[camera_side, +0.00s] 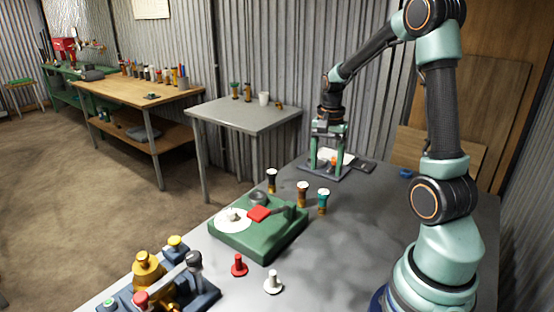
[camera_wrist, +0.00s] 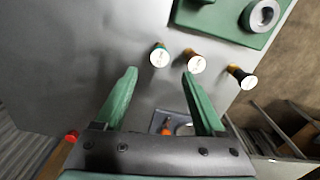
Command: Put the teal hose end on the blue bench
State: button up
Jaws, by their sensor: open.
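The teal hose end (camera_side: 323,201) stands upright on the grey table, rightmost of three similar pieces, with a pale top and amber lower part. In the wrist view the teal hose end (camera_wrist: 160,55) is seen from above, just beyond the gap between my fingers. My gripper (camera_side: 327,166) points down, open and empty, behind the three pieces in the side view. It also shows as two green fingers in the wrist view (camera_wrist: 159,74). A dark blue-grey flat base (camera_side: 317,174) lies below my fingers; I cannot tell whether it is the blue bench.
An amber piece (camera_side: 302,194) and a dark piece (camera_side: 272,180) stand left of the teal one. A green block (camera_side: 265,245) with a white disc and red lever is in front. A red peg (camera_side: 239,266) and white peg (camera_side: 272,283) stand nearer. The table's right middle is clear.

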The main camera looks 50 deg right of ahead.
jog(key=s+a+r+n+t, duration=0.1)
jog(key=a+r+n+t, duration=0.1)
jog(key=a+r+n, duration=0.3)
jog(key=s+a+r+n+t, duration=0.2)
jog(key=a+r+n, duration=0.4)
jog(key=a+n, duration=0.5)
jog(key=shift+s+a+t, duration=0.25)
jog(key=shift+a+t, duration=0.55)
jog(key=shift+a, duration=2.2)
jog(key=shift+r, duration=0.1)
